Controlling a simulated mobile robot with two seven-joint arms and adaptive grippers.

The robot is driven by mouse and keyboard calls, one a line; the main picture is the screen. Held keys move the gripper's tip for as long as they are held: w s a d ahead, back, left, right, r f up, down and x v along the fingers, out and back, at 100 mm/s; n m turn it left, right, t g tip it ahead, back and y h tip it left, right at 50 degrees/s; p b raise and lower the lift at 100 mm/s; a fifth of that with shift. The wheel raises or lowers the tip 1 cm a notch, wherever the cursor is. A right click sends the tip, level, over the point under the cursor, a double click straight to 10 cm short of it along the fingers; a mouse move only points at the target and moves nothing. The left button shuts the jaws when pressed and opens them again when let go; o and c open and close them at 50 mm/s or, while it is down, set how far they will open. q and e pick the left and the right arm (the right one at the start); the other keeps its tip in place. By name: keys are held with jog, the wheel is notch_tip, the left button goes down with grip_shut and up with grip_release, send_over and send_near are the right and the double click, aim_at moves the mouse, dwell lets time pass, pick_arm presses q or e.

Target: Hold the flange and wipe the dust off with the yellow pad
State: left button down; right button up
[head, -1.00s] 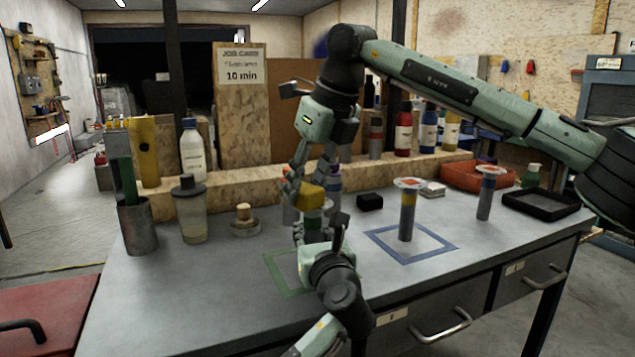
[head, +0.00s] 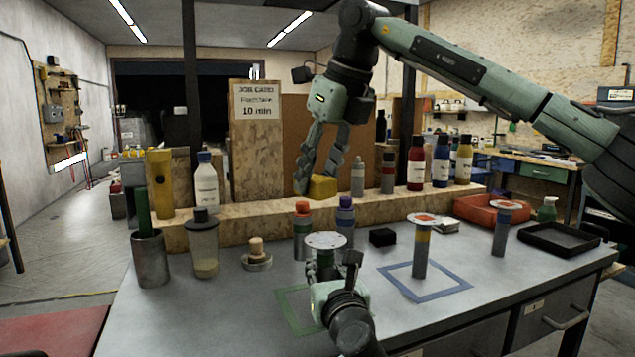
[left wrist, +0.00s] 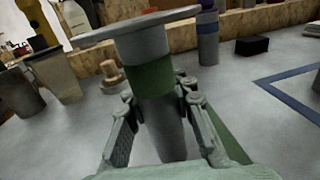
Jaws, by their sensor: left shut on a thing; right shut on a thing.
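My left gripper (head: 325,270) is shut around the stem of a flange with a green band and a flat grey disc (head: 326,240) on top. The flange is upright at the green square outline (head: 296,308). In the left wrist view its disc (left wrist: 140,25) is edge-on above the green band (left wrist: 152,78); I cannot tell if its base touches the table. From the head, the disc top looks grey with small dark holes. My right gripper (head: 318,182) is shut on the yellow pad (head: 323,188), above the disc and apart from it.
A yellow-banded flange (head: 421,246) with a reddish top stands in the blue square (head: 452,292).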

dwell(0.3)
pick_arm(q)
jog(key=c, duration=1.2)
grip_release()
